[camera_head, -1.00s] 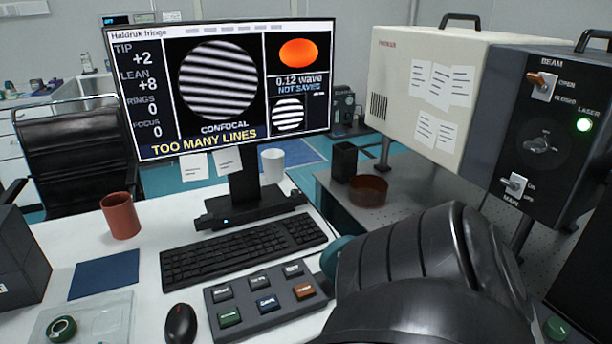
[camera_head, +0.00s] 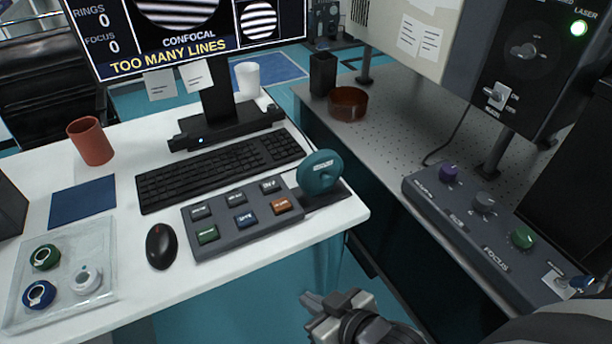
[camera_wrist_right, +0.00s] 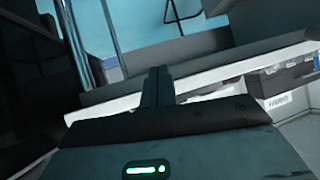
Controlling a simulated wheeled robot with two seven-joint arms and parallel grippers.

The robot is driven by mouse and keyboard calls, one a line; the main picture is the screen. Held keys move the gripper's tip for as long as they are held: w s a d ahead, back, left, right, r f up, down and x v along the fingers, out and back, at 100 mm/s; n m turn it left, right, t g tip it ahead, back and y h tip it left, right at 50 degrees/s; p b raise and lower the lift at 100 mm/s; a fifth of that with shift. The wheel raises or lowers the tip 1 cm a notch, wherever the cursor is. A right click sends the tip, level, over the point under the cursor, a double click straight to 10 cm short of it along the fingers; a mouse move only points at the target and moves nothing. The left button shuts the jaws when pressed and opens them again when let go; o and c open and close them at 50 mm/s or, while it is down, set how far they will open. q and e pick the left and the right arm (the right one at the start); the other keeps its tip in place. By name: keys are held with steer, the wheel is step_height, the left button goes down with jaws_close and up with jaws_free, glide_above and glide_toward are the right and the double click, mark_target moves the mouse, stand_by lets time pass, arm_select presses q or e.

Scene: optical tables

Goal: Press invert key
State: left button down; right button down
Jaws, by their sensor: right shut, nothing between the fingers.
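A dark grey key pad (camera_head: 243,221) lies on the white desk, in front of the keyboard. Its back row has three grey keys; its front row has a green key (camera_head: 207,234), a blue key (camera_head: 245,220) and an orange key (camera_head: 282,206). The labels are too small to read, so I cannot tell which is the invert key. My right gripper (camera_head: 313,301) is shut and empty, off the desk's front edge, to the right of and nearer than the pad. Its fingers also show in the right wrist view (camera_wrist_right: 157,88). My left gripper is not in view.
A teal round knob (camera_head: 319,172) stands right beside the pad. A mouse (camera_head: 161,246) and a clear tray (camera_head: 65,275) with rings lie left. The monitor (camera_head: 190,30) reads TOO MANY LINES. A control box (camera_head: 480,235) with knobs sits on the right table.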

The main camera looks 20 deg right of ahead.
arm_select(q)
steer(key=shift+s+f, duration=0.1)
arm_select(e)
steer(key=shift+w, duration=0.1)
